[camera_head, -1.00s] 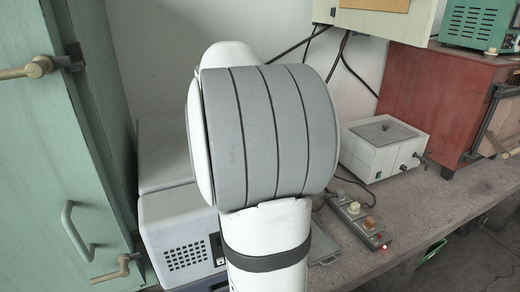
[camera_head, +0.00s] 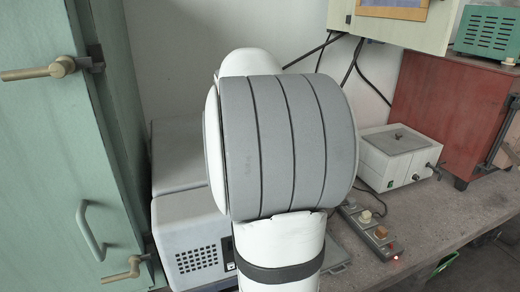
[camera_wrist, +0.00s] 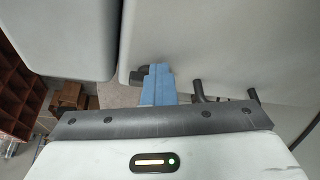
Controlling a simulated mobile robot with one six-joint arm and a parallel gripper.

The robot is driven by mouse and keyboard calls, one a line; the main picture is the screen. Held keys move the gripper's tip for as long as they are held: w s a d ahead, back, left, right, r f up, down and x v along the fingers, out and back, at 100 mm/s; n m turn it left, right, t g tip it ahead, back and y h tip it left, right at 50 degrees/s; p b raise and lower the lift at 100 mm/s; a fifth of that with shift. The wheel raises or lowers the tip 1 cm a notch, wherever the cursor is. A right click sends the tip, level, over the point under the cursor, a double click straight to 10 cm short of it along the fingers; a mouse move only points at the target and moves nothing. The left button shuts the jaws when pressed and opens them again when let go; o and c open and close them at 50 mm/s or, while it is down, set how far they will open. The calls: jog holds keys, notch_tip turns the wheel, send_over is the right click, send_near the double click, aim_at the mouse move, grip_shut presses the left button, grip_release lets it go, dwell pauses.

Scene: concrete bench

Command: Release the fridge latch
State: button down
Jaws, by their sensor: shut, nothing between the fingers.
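A tall pale-green cabinet (camera_head: 45,150), which looks like the fridge, stands at the left in the head view. It has a brass lever latch (camera_head: 40,72) high up, a second brass lever (camera_head: 122,270) low down and a green pull handle (camera_head: 90,228) between them. In the wrist view, my gripper (camera_wrist: 158,80) shows blue fingers shut with nothing between them. A dark fitting (camera_wrist: 140,75) on a pale panel (camera_wrist: 215,45) lies right by the fingertips; contact cannot be told. My arm hides the gripper in the head view.
A grey-white box with a vent grille (camera_head: 190,235) stands beside the cabinet, partly behind my arm. The concrete bench (camera_head: 440,222) bears a white lidded unit (camera_head: 398,160), a switch strip (camera_head: 370,232) and a red cabinet (camera_head: 445,115). Brown shelving (camera_wrist: 15,85) shows in the wrist view.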

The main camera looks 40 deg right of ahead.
jog(key=shift+s+a+f, duration=0.1)
jog(key=shift+a+f, duration=0.05)
jog(key=shift+a, duration=0.05)
jog(key=a, duration=0.1)
jog(key=w+a+b, duration=0.1)
jog(key=a, duration=0.1)
jog(key=shift+a, duration=0.15)
jog(key=w+v, duration=0.2)
jog(key=v, duration=0.8)
jog(key=shift+r, duration=0.2)
